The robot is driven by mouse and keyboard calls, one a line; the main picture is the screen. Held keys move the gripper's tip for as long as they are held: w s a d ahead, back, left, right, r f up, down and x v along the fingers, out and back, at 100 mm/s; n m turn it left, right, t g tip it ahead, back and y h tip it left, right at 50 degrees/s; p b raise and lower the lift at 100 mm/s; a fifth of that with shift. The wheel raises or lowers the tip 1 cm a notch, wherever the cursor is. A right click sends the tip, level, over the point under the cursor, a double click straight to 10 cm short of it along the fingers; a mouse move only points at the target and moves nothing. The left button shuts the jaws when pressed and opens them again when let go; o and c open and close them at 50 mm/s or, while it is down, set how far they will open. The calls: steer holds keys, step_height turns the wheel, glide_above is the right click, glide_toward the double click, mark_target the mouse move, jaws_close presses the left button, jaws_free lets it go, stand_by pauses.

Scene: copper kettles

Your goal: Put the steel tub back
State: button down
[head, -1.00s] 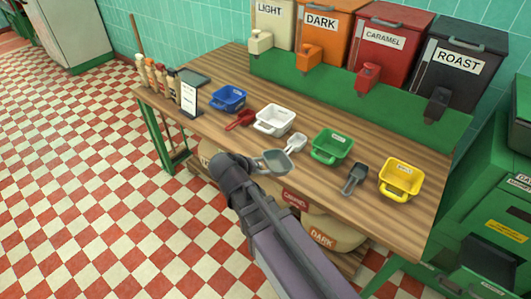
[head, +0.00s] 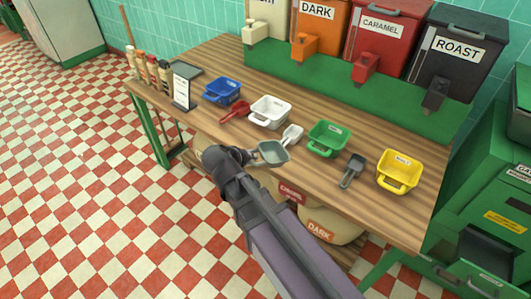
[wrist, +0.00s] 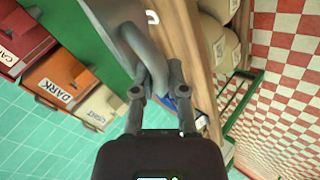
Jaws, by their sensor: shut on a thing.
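The steel tub (head: 273,152) is a small grey open container, held near the front edge of the wooden table (head: 215,118). My gripper (head: 248,157) is shut on its handle side. In the wrist view my gripper (wrist: 158,78) has its fingers around the grey curved handle of the steel tub (wrist: 146,50). I cannot tell whether the tub touches the tabletop. Its far side is largely out of the wrist view.
Blue (head: 222,90), white (head: 270,111), green (head: 327,138) and yellow (head: 397,171) tubs stand along the table. Red (head: 234,110), white (head: 293,134) and dark (head: 352,170) scoops lie between them. Labelled bins, including ROAST (head: 458,52), stand behind. A sign (head: 183,89) and bottles stand left.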

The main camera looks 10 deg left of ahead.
step_height(320, 180, down, 6)
steer(key=w+a+h+b, duration=0.1)
steer(key=a+b, duration=0.1)
steer(key=b, duration=0.4)
steer(key=shift+w+a+m+t+h+b, duration=0.15)
steer(key=shift+m+t+h+b, duration=0.15)
steer(key=shift+b, duration=0.1)
